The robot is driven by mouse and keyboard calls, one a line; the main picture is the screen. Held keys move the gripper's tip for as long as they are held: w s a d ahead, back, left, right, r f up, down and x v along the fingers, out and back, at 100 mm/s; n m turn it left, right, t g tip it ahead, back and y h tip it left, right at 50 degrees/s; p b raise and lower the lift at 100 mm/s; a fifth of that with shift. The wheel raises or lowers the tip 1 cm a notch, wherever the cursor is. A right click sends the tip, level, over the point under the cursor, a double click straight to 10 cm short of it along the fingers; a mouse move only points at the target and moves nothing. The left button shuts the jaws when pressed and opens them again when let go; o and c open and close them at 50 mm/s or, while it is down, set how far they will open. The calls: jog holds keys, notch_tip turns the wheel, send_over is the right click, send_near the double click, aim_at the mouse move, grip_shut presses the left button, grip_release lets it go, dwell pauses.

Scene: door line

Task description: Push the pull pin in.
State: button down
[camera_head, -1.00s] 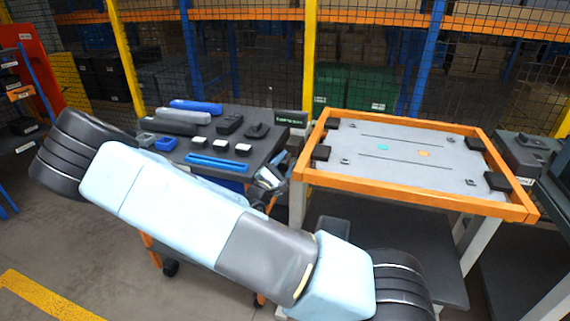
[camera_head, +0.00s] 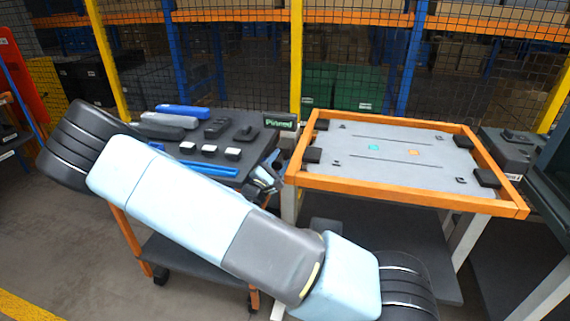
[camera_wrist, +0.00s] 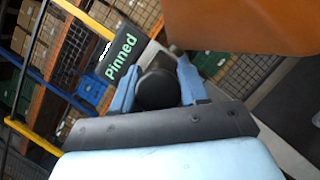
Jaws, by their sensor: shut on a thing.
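The pull pin's dark round knob (camera_wrist: 157,88) sits between the two blue fingers of my gripper (camera_wrist: 156,66) in the wrist view. My gripper is shut on it. The pin's shaft is hidden behind the knob and fingers. In the head view my gripper (camera_head: 264,180) is at the right side of the dark cart, left of the orange-framed table, and the pin cannot be made out there. A black sign with green letters reading "Pinned" (camera_wrist: 120,58) stands beside the gripper in the wrist view. The sign also shows in the head view (camera_head: 281,122).
The dark cart top (camera_head: 235,135) holds blue and grey bars and several small blocks. The orange-framed table (camera_head: 400,188) has a grey panel and is close to the gripper's right. A mesh fence (camera_head: 350,60) stands behind. Open floor (camera_head: 70,240) lies at the left.

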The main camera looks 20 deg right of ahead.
jog(key=shift+w+d, duration=0.1)
jog(key=shift+w, duration=0.1)
jog(key=c, duration=1)
grip_release()
jog(key=shift+c, duration=0.2)
jog(key=shift+o, duration=0.5)
jog(key=shift+w+d, duration=0.1)
jog(key=v, duration=1.4)
